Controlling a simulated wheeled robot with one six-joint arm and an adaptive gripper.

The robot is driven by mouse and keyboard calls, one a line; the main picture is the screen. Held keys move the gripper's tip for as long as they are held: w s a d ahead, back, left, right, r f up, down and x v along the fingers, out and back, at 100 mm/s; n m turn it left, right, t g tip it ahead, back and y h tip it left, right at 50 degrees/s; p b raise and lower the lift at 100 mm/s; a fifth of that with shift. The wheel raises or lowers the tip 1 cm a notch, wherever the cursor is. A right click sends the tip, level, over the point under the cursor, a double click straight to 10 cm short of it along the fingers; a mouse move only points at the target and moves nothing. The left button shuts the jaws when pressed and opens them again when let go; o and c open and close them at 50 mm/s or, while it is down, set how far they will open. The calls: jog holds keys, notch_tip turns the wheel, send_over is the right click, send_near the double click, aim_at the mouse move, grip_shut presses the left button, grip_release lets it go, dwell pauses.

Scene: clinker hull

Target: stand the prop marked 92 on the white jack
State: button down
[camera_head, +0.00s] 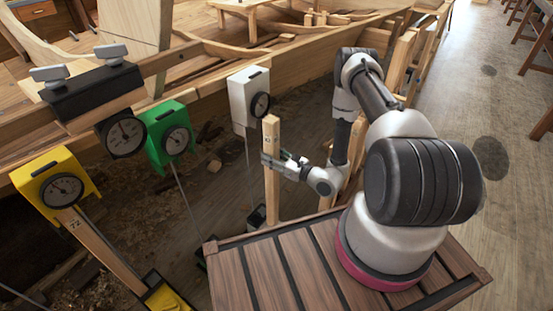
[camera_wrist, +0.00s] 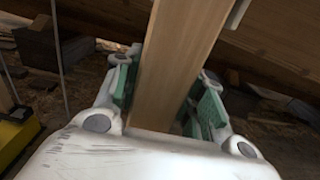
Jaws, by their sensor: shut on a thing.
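My gripper (camera_head: 272,161) is shut on an upright wooden prop (camera_head: 271,187) in the head view. The mark on the prop's upper part is too small to read surely. In the wrist view the prop (camera_wrist: 178,62) runs between the green finger pads of my gripper (camera_wrist: 165,95). A small dark and pale jack (camera_head: 256,216), apparently the white one, stands low just left of the prop's lower part. I cannot tell whether the prop's foot touches it. A white dial gauge (camera_head: 249,99) hangs on the hull above, left of the prop's top.
A prop marked 72 (camera_head: 104,250) leans on the yellow jack (camera_head: 167,297) under a yellow gauge (camera_head: 55,186). Green (camera_head: 169,137) and black (camera_head: 122,132) gauges hang along the hull (camera_head: 205,85). Thin rods slant down nearby. Open floor (camera_head: 480,200) lies right.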

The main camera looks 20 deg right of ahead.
jog(key=w+a+f, duration=0.6)
jog(key=w, duration=0.3)
jog(key=shift+a, duration=0.3)
dwell(1.4)
jog(key=shift+w+f, duration=0.1)
jog(key=shift+f, duration=0.35)
dwell(0.5)
jog(key=shift+w+a, duration=0.1)
dwell(0.6)
jog(key=c, duration=0.8)
grip_release()
jog(key=shift+f, duration=0.1)
